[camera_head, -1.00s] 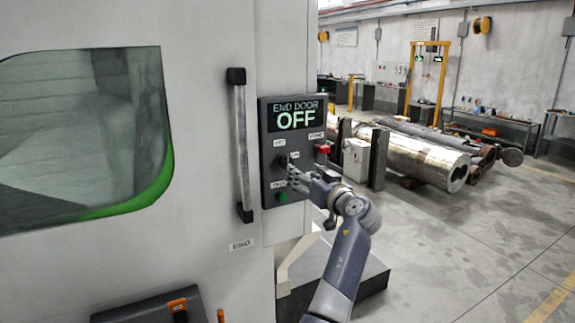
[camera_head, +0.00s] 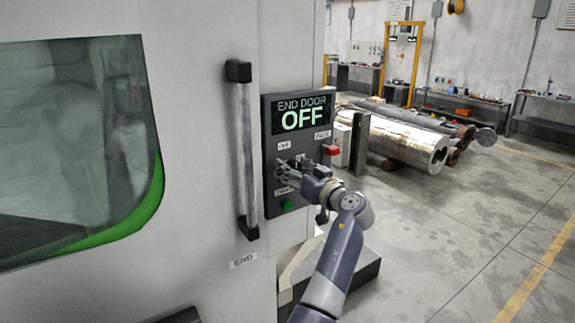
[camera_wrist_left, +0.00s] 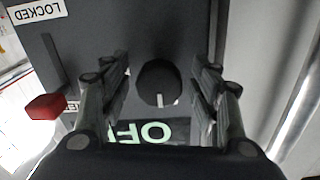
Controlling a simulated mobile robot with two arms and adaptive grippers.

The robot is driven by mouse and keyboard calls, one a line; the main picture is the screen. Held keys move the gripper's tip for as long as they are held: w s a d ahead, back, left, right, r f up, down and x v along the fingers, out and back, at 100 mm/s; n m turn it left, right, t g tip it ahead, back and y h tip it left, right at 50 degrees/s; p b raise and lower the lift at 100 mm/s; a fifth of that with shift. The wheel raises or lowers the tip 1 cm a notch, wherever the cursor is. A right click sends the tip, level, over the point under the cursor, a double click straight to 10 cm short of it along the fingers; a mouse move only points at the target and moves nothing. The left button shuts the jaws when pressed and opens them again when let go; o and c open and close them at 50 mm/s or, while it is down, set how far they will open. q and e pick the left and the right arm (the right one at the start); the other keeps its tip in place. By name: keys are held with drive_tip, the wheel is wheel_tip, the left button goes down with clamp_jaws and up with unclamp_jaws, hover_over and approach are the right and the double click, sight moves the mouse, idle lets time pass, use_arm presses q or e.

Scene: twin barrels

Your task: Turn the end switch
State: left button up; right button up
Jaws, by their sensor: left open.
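The end switch is a round black knob (camera_wrist_left: 158,82) with a white mark that points toward the display in the left wrist view. It sits between the spread fingers of my left gripper (camera_wrist_left: 160,85), with a gap on each side. In the head view my left gripper (camera_head: 286,170) is at the dark control panel (camera_head: 305,143) and hides most of the knob. The panel's display (camera_head: 302,114) reads "END DOOR OFF". My right gripper is not in view.
A red part (camera_head: 331,150) and a green button (camera_head: 286,205) are on the panel near my gripper. A long vertical door handle (camera_head: 245,150) stands just left of the panel. Metal cylinders (camera_head: 400,143) lie on the right. The floor there is open.

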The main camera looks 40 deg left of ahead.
use_arm(q)
drive_tip(key=shift+d, duration=0.15)
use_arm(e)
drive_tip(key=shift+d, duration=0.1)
use_arm(q)
drive_tip(key=shift+d+r, duration=0.1)
drive_tip(key=shift+s, duration=0.1)
drive_tip(key=c, duration=1.1)
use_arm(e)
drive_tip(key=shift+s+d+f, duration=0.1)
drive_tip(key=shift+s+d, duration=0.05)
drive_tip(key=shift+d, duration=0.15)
